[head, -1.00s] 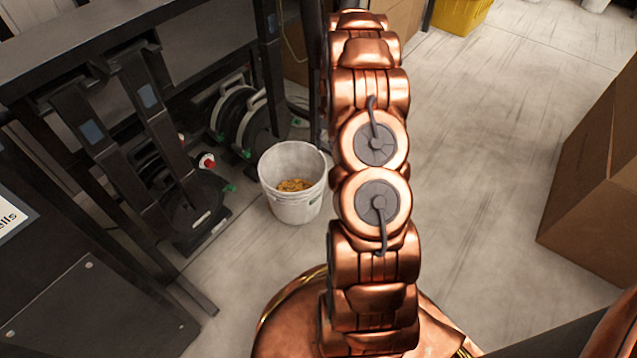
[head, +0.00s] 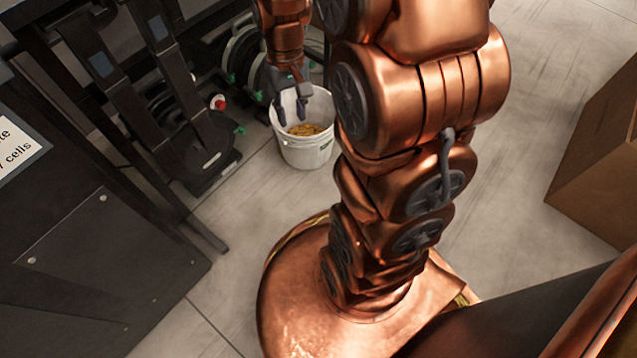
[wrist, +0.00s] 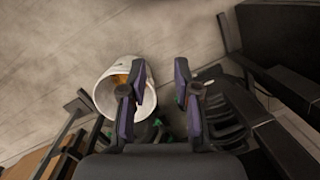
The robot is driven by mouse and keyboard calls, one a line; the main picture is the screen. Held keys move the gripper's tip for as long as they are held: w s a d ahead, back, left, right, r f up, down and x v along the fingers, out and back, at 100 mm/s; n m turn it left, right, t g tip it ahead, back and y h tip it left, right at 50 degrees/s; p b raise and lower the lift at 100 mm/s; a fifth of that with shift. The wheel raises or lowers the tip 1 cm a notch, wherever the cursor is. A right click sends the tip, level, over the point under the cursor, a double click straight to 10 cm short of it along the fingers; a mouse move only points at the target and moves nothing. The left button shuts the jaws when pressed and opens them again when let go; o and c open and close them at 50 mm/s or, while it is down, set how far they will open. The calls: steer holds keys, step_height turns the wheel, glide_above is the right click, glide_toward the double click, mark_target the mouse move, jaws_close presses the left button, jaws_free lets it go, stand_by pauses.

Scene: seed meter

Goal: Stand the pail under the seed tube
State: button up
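The white pail (head: 308,155) stands upright on the floor, left of my arm, with yellow-brown grain (head: 305,129) in its bottom. My gripper (head: 291,115) points down at the pail's left rim, its two dark fingers apart with nothing gripped. One finger shows over the pail's opening, the other near its left rim; I cannot tell if they touch it. In the wrist view the pail (wrist: 105,98) lies behind the left finger of my gripper (wrist: 159,64), and the gap between the fingers is wide. I cannot make out the seed tube.
A dark metal frame (head: 110,110) with slanted bars stands left of the pail, close to it. Dark reels with green parts (head: 240,55) lie behind. A dark panel (head: 90,260) fills the lower left. A cardboard box (head: 600,150) stands at right. Floor between is clear.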

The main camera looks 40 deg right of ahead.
steer(key=s+a+r+n, duration=0.1)
steer(key=s+a, duration=0.1)
steer(key=s, duration=0.4)
steer(key=s+a+r+g, duration=0.1)
steer(key=s+a+r, duration=0.1)
steer(key=s, duration=0.5)
steer(key=s+a+r+n+h, duration=0.1)
steer(key=s+a, duration=0.2)
steer(key=s, duration=0.3)
steer(key=shift+s+a+r+n+g, duration=0.15)
steer(key=shift+s+a+n+g, duration=0.15)
steer(key=shift+r, duration=0.1)
